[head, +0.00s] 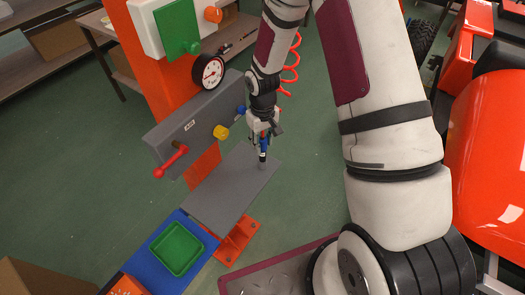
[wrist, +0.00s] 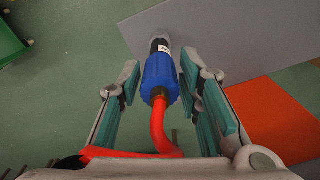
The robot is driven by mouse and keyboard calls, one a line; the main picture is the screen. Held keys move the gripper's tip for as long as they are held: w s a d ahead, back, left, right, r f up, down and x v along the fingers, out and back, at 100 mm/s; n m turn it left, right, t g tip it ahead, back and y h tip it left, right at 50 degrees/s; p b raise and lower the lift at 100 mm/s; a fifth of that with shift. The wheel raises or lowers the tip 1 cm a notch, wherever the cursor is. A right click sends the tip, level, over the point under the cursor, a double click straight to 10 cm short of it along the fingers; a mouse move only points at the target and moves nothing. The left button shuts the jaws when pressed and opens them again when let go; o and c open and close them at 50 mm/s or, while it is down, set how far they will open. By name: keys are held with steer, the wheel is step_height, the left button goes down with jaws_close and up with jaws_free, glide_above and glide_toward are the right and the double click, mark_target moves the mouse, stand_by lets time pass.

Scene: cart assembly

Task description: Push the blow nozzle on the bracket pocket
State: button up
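The blow nozzle (wrist: 160,78) has a blue body, a grey and dark tip, and a red hose bending back under my gripper in the wrist view.
A grey panel (head: 200,135) carries a red valve handle (head: 172,160), a yellow knob (head: 221,132) and a gauge (head: 208,72). An orange bracket (head: 238,240) is below the plate. A green tray (head: 177,248) lies on a blue surface. Orange bodywork (head: 490,160) is at right.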

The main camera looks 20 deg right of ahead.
jaws_close()
steer(key=shift+r+p, duration=0.8)
steer(key=shift+r, duration=2)
